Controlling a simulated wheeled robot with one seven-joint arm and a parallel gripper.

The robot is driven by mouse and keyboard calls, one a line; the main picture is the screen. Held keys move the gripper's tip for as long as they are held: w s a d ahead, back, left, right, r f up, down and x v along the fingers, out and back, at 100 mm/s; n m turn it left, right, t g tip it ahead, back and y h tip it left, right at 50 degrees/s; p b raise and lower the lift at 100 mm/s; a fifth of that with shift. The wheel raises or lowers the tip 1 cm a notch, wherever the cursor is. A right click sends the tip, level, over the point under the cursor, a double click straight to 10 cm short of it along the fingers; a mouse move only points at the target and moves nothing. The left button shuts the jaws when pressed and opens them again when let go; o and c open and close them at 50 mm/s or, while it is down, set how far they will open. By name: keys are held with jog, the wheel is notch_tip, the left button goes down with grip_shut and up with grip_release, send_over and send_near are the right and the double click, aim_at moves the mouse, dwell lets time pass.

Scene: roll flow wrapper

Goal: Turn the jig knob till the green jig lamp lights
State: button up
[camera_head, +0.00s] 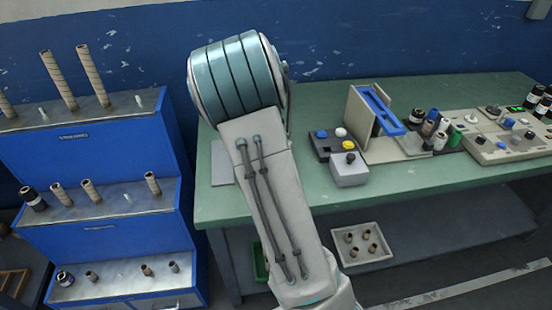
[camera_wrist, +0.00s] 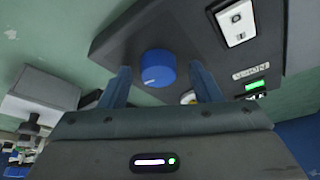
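In the wrist view a round blue knob (camera_wrist: 157,70) with a pale mark stands on a dark grey panel (camera_wrist: 195,40). My gripper (camera_wrist: 161,69) is open, its two blue fingers apart on either side of the knob. A gap shows between the knob and each finger; I see no contact. A small rectangle (camera_wrist: 255,85) on the panel glows green; I cannot tell whether it is the jig lamp or a display. In the head view my arm hides the gripper. A blue knob (camera_head: 321,134) shows there on a dark box; I cannot tell whether it is the same one.
Near the panel are a white switch (camera_wrist: 236,20) and a grey-white box (camera_wrist: 42,92). In the head view the green bench (camera_head: 450,190) carries a blue-and-beige fixture (camera_head: 362,115), bottles and a beige control panel (camera_head: 505,135). A blue rack (camera_head: 110,235) with rolls stands left.

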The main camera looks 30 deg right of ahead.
jog(key=p+v, duration=0.1)
jog(key=v, duration=1.3)
jog(key=shift+a+f, duration=0.1)
jog(key=shift+f, duration=0.05)
